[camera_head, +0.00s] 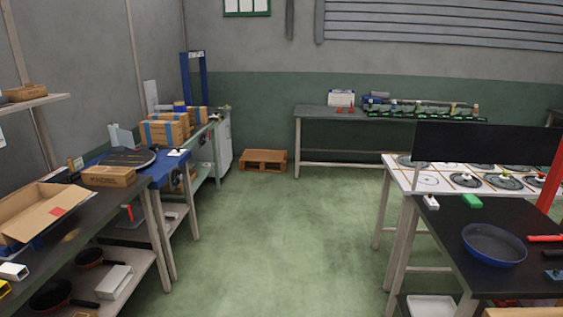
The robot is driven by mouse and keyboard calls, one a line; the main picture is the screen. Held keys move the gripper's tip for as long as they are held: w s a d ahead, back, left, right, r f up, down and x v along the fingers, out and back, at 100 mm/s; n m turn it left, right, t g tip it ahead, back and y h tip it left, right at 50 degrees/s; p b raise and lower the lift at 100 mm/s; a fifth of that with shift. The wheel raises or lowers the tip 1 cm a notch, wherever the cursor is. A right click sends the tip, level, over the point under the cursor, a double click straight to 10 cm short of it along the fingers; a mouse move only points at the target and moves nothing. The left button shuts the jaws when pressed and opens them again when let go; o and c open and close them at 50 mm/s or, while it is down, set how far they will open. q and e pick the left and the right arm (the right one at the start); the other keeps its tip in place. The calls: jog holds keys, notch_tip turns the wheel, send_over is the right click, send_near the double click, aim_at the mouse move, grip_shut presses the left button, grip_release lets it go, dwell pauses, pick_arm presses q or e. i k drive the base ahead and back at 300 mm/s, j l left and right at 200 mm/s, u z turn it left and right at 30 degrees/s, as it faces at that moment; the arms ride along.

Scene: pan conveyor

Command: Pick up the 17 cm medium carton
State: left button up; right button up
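A small closed brown carton (108,176) lies on the left dark table, at its far end near the blue table. A larger open carton (48,210) with a red label lies nearer on the same table. Several taped brown cartons (165,132) stand farther back on the left bench. I cannot tell from size alone which is the 17 cm medium carton. Neither of my grippers shows in this view.
The left dark table (88,220) has a lower shelf with pans. A blue pan (494,244) lies on the right black table (450,225). A wooden pallet (264,161) is on the floor by the back wall. The green floor (270,240) between is clear.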

aim_at(163, 133)
jog(key=i, duration=2.3)
jog(key=i+l+u, duration=0.1)
jog(key=i+u, duration=0.3)
jog(key=i+l+u, duration=0.4)
jog(key=i, duration=0.2)
jog(key=i+l+u, duration=0.95)
jog(key=l, duration=0.25)
jog(key=i+l+u, duration=0.1)
jog(key=l, duration=0.3)
jog(key=i+l+u, duration=0.15)
jog(key=l, duration=0.25)
